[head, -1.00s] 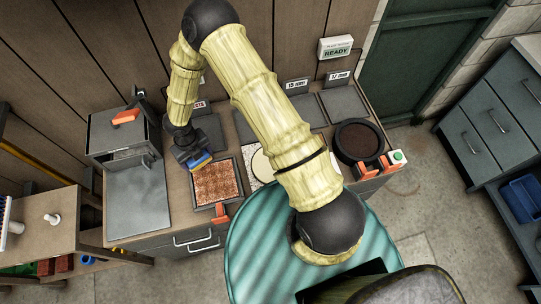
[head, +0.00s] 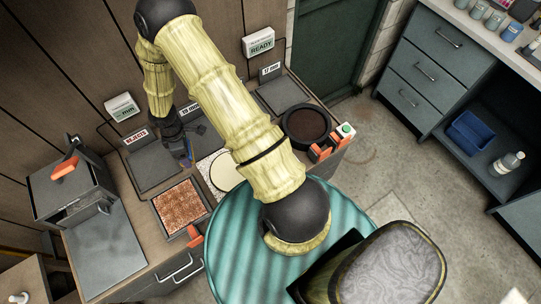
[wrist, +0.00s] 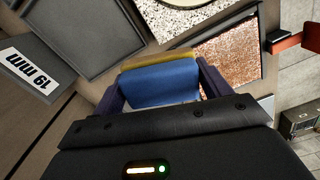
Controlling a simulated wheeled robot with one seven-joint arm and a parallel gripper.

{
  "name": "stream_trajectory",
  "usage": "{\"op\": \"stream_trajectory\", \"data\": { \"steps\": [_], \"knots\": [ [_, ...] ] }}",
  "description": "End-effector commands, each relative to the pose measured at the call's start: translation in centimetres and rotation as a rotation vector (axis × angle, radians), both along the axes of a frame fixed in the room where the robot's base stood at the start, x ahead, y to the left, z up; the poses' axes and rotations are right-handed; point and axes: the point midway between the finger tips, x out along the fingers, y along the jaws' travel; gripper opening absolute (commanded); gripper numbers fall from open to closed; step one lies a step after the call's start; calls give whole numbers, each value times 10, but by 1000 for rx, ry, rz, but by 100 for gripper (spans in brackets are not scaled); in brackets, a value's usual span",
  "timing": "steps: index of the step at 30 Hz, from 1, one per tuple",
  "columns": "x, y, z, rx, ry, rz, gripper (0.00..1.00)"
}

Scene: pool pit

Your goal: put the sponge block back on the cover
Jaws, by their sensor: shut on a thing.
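My gripper (wrist: 160,88) is shut on the sponge block (wrist: 158,82), a blue block with a yellow layer along its far edge in the wrist view. The fingers press its two ends. In the head view my gripper (head: 186,158) hangs behind the tray of rust-brown granules (head: 181,207), near the flat dark panels, and only a little blue of the sponge shows. I cannot tell how high it is above the bench. I cannot tell for sure which surface is the cover; a dark flat panel (head: 152,168) by the REJECT sign lies left of my gripper.
A grey box (head: 70,190) with an orange handle stands at the left, behind a bare metal plate (head: 105,258). A pale speckled tray (head: 207,166) lies close to my gripper on the right. A round dark pan (head: 307,125) stands farther right, with a dark panel behind it.

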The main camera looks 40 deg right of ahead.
Motion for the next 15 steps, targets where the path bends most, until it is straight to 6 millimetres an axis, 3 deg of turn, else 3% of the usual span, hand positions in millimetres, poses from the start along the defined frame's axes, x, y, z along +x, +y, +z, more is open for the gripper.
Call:
{"op": "stream_trajectory", "data": {
  "steps": [9,15],
  "knots": [
    [6,-51,6,-12,-13,-741,55],
    [8,-74,9,-13,-20,-1096,55]
  ]
}}
